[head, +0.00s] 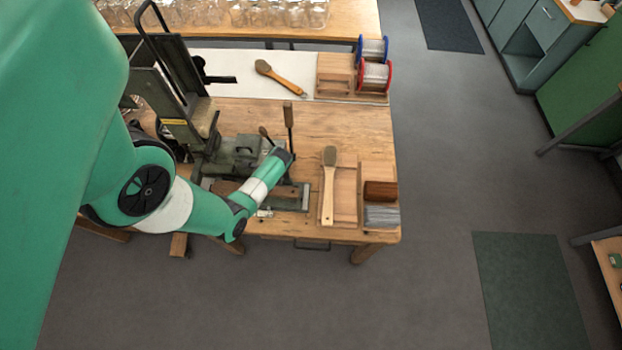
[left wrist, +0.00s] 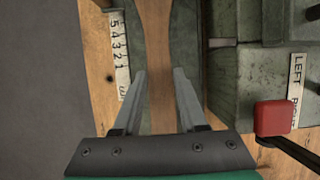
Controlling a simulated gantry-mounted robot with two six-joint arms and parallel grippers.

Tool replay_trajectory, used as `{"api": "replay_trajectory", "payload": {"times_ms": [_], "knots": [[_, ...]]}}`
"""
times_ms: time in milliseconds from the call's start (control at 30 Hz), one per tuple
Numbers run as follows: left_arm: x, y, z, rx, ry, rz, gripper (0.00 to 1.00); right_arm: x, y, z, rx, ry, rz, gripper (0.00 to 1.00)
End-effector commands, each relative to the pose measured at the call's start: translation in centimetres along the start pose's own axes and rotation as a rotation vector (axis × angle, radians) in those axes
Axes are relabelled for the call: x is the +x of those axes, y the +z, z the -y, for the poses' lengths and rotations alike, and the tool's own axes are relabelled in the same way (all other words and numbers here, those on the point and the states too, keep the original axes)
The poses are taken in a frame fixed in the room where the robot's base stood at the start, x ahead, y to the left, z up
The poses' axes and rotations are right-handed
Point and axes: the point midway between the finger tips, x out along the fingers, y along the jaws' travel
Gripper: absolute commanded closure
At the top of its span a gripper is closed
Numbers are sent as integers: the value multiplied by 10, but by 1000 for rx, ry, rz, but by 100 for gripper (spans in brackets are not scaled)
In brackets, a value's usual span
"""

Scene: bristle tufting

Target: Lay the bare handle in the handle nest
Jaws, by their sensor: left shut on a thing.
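In the left wrist view a bare brown wooden handle (left wrist: 158,28) runs lengthwise between the fingers of my left gripper (left wrist: 160,75), which is shut on it. It widens toward the top edge. Its far end is out of view there. Grey-green metal (left wrist: 183,45), apparently the nest, lies along both sides of the handle; I cannot tell whether the handle touches it. In the head view my left arm covers the gripper, and brown wood (head: 286,190) shows on the machine's metal bed (head: 303,203) beside it. My right gripper is not in view.
The green machine (head: 240,152) and its lever (head: 288,122) stand close behind. The wrist view shows a red knob (left wrist: 273,117) and a number scale (left wrist: 120,55). A brush-shaped handle (head: 328,185) lies on the wooden tray (head: 345,190) to the right. Another brush (head: 280,77) lies behind.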

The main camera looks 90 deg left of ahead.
Motion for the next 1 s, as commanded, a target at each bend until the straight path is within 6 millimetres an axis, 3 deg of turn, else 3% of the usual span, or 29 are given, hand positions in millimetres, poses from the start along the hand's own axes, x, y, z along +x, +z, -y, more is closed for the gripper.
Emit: {"api": "replay_trajectory", "payload": {"times_ms": [1000], "knots": [[7, -3, 0, 0, 0, 0, 100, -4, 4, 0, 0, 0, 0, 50]]}}
